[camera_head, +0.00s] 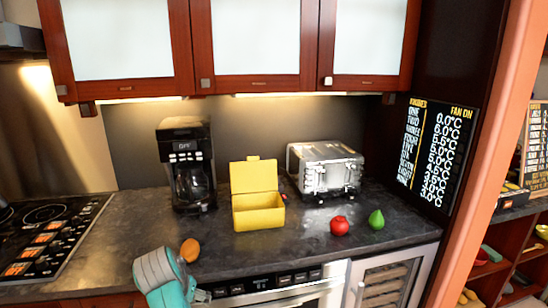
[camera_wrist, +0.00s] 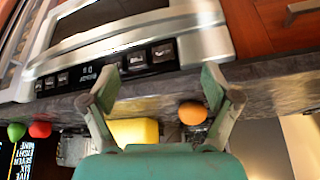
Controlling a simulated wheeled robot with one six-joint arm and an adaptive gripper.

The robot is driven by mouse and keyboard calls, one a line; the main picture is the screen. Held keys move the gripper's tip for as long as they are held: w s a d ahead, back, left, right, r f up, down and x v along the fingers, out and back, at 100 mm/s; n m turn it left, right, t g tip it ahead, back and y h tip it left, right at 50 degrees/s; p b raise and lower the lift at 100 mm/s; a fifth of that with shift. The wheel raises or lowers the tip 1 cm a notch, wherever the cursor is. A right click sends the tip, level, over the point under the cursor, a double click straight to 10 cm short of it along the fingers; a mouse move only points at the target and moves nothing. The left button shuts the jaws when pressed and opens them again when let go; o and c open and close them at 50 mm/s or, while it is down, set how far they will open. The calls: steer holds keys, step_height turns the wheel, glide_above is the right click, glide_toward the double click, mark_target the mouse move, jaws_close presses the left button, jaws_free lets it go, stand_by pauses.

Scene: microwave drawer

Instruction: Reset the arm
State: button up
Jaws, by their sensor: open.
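My gripper (camera_wrist: 158,76) is open in the wrist view, its two fingers wide apart with nothing between them touching either finger. In the head view my teal arm (camera_head: 166,278) shows at the bottom, left of centre, in front of the counter edge; the fingertips are partly cut off there. The microwave drawer (camera_head: 290,292) is below the counter, with a silver front and a row of dark buttons. In the wrist view, which is upside down, its control panel (camera_wrist: 122,62) lies in front of the fingers.
On the dark counter (camera_head: 130,230) stand a coffee maker (camera_head: 188,165), an open yellow box (camera_head: 258,212) and a toaster (camera_head: 326,170). A stove (camera_head: 45,235) is at left.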

steer(key=s+d+f+t, duration=0.1)
steer(key=s+d+f, duration=0.2)
steer(key=d+f, duration=0.45)
steer(key=s+d+f+n+t+y, duration=0.1)
steer(key=s+d+f, duration=0.3)
steer(key=d+f, duration=0.3)
steer(key=s+d+f+t, duration=0.1)
steer(key=s+d+f, duration=0.2)
steer(key=d+f, duration=0.45)
steer(key=s+d+f, duration=0.5)
steer(key=s+d, duration=0.1)
steer(key=s, duration=0.3)
steer(key=s+d+r+t, duration=0.2)
steer(key=s+d, duration=0.2)
steer(key=s, duration=0.5)
steer(key=s+d+r+t, duration=0.1)
steer(key=s+d+r, duration=0.25)
steer(key=s, duration=0.55)
steer(key=s+d+r+t+h, duration=0.1)
steer(key=s+d+r+t, duration=0.2)
steer(key=s+r, duration=1.1)
step_height(320, 180, up, 2)
steer(key=shift+s+d+r, duration=0.1)
steer(key=shift+s+d, duration=0.05)
steer(key=shift+d, duration=0.85)
steer(key=shift+o, duration=0.3)
